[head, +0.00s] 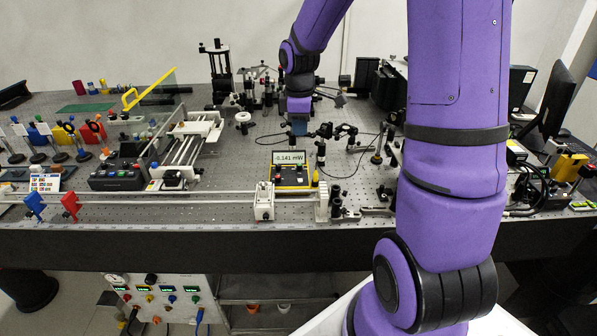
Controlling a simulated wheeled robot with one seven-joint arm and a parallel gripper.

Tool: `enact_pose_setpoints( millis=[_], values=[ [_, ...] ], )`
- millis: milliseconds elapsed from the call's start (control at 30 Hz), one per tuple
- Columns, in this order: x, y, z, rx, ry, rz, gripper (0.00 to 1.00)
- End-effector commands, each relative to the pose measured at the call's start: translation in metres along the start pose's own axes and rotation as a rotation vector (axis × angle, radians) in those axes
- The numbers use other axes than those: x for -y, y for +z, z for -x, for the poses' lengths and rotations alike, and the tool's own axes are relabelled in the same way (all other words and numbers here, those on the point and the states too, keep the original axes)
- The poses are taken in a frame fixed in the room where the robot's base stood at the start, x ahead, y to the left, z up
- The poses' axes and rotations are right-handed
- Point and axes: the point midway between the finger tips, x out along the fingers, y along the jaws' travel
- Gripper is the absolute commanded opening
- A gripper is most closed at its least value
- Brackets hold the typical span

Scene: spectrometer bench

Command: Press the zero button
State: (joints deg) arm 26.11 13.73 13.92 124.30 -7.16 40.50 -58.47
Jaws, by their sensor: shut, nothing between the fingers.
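The power meter (291,176) is a yellow-edged black box on the optical bench, just left of the picture's middle. Its raised display (289,158) reads about -0.141 mW. Small controls show on its face, but they are too small to tell which is the zero button. My gripper (299,130) points down behind and above the display, as seen from the head. It is shut and empty. Its fingertips are small in the view, and I cannot tell their exact height above the bench.
Optic mounts and posts (338,133) stand close to the right of my gripper, with a black cable looping there. A rail (180,196) with a white carriage (264,203) runs in front of the meter. A linear stage (186,146) stands to the left. Bare bench shows left of the meter.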

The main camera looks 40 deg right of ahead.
Motion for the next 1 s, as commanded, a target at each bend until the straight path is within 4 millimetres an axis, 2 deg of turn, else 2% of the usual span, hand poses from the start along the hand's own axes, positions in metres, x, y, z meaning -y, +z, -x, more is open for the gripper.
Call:
enact_pose_setpoints(
  millis=[100,233,767,867,1000],
  values=[
    [-0.011,0.002,-0.019,-0.002,-0.027,0.042,0.00],
    [-0.017,0.002,-0.030,-0.006,-0.038,0.072,0.00],
    [-0.018,0.003,-0.038,-0.007,-0.044,0.083,0.00],
    [-0.018,0.002,-0.048,-0.006,-0.046,0.084,0.00],
    [-0.016,0.002,-0.071,-0.006,-0.048,0.084,0.00]
  ],
)
